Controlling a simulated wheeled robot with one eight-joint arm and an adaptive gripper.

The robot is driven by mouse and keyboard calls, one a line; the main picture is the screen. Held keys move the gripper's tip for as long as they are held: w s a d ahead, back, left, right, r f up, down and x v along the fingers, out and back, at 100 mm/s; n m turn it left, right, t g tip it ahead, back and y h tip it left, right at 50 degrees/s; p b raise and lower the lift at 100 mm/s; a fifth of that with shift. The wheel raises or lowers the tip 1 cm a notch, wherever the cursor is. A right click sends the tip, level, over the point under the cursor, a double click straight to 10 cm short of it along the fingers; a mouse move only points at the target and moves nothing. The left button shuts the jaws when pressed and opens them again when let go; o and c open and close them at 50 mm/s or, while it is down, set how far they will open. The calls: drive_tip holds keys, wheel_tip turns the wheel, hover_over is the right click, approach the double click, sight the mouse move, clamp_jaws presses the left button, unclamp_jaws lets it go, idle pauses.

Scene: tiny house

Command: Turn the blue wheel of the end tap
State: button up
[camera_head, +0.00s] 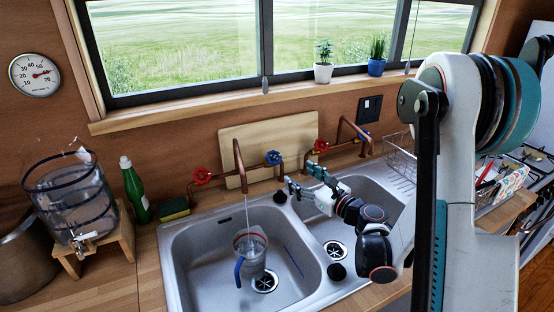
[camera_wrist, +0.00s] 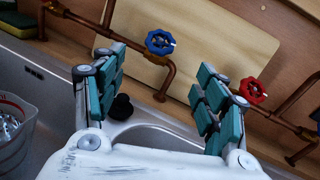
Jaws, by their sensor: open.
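Copper piping with two taps runs along the wall behind the sink. The left tap has a red wheel (camera_head: 202,176) and a blue wheel (camera_head: 273,158); the right tap has a red wheel (camera_head: 321,145) and a blue wheel (camera_head: 364,136), partly hidden by its spout. Water runs from the left spout (camera_head: 239,166) into a clear jug (camera_head: 249,256). My gripper (camera_head: 303,177) is open and empty over the sink's back edge, short of the pipes. In the wrist view, the left tap's blue wheel (camera_wrist: 160,42) appears beyond the gap between my fingers (camera_wrist: 162,62); the right tap's red wheel (camera_wrist: 252,91) is beyond the right finger.
A wooden board (camera_head: 268,143) leans behind the pipes. A sponge (camera_head: 174,208), green bottle (camera_head: 136,190) and glass dispenser (camera_head: 75,203) stand left of the double sink (camera_head: 188,262). A wire rack (camera_head: 401,155) stands at right. Plants sit on the sill.

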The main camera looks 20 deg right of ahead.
sight(276, 160)
drive_tip(key=b+x, duration=0.2)
drive_tip(key=x, duration=1)
drive_tip(key=shift+w, duration=0.1)
drive_tip(key=c, duration=1.1)
drive_tip(key=shift+o, duration=0.2)
drive_tip(key=shift+a, duration=0.1)
